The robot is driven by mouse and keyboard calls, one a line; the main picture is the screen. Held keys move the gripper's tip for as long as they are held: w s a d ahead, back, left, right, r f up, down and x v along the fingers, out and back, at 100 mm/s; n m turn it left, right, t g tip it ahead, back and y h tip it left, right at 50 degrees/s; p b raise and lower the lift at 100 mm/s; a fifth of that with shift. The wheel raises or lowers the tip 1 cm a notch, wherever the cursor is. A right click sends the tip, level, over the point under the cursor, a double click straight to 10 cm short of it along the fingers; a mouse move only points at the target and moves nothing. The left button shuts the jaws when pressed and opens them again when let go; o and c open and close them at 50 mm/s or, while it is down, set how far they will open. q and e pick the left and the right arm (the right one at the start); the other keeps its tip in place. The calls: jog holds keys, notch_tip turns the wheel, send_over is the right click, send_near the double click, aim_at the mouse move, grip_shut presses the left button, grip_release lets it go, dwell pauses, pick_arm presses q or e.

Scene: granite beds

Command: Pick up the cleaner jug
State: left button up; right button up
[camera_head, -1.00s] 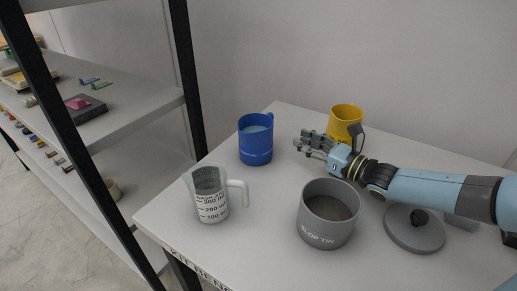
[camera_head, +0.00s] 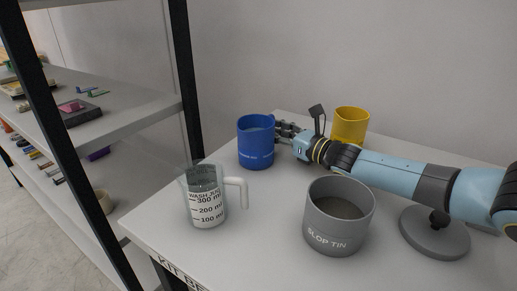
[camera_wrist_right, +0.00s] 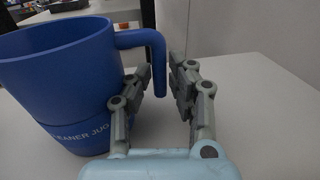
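The cleaner jug (camera_head: 255,146) is blue and stands upright at the back left of the table, with pale liquid visible inside. In the right wrist view the cleaner jug (camera_wrist_right: 62,85) fills the left side, with its lettering partly visible. Its handle (camera_wrist_right: 157,62) hangs down on the jug's right side. My right gripper (camera_head: 281,131) is beside the jug at its handle side. In the wrist view my right gripper (camera_wrist_right: 161,70) is open, with its fingers on either side of the handle; I cannot tell whether they touch it. My left gripper is not in view.
A clear wash jug (camera_head: 207,205) stands at the front left, with a grey slop tin (camera_head: 335,232) to its right. A yellow mug (camera_head: 350,125) stands behind my right arm. A black-framed shelf (camera_head: 120,112) is left of the table.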

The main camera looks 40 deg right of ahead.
grip_shut()
jog(key=shift+r, duration=0.2)
jog(key=shift+r, duration=0.25)
jog(key=s+a+r+p, duration=0.4)
jog(key=s+r+p, duration=0.6)
jog(key=shift+s+a+r+p, duration=0.15)
jog(key=shift+s+a+p, duration=0.2)
jog(key=shift+a+p, duration=0.05)
